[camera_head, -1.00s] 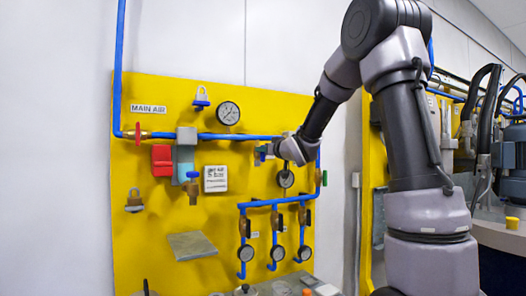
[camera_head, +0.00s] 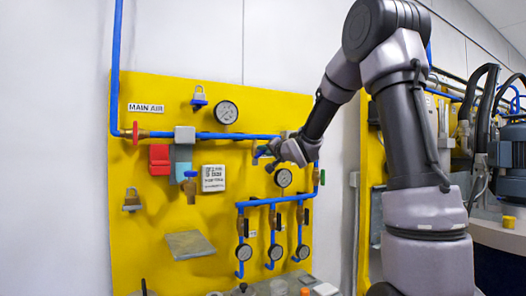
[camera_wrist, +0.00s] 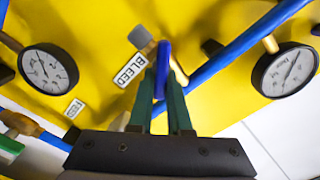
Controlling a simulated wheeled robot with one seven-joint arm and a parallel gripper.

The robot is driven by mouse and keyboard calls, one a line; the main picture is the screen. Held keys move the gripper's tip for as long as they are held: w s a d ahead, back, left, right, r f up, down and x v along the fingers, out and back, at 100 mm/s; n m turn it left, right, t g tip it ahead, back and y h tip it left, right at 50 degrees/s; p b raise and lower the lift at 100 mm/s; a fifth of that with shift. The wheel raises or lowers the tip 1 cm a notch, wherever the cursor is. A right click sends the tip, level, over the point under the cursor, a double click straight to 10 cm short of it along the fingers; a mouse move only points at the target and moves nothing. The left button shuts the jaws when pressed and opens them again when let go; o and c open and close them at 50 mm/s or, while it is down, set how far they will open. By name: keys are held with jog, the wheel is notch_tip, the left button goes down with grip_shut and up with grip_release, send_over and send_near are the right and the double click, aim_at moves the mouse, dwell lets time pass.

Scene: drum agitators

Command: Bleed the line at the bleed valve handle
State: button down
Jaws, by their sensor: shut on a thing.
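The bleed valve handle (camera_wrist: 162,68) is a blue lever beside the white BLEED label (camera_wrist: 130,70) in the wrist view. My gripper (camera_wrist: 162,88) has its two green fingers shut on this handle, one on each side. In the head view my gripper (camera_head: 266,158) is at the yellow board, just below the blue horizontal pipe and above a small gauge. There the wrist and fingers largely hide the handle and the valve body.
The yellow board (camera_head: 150,230) carries blue pipes, a large gauge (camera_head: 226,112), a red main air handle (camera_head: 135,132) and padlocks. A gauge (camera_wrist: 48,69) is left of my fingers, another (camera_wrist: 284,70) right. A grey shelf (camera_head: 189,245) juts out lower down.

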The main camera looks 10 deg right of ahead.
jog(key=m, duration=0.4)
jog(key=shift+d+f+m, duration=0.2)
jog(key=shift+f+m, duration=0.35)
jog(key=shift+m, duration=1.35)
jog(key=c, duration=0.9)
grip_release()
jog(key=shift+o, duration=0.2)
jog(key=v, duration=1)
jog(key=shift+s+d, duration=0.15)
jog(key=shift+s, duration=0.25)
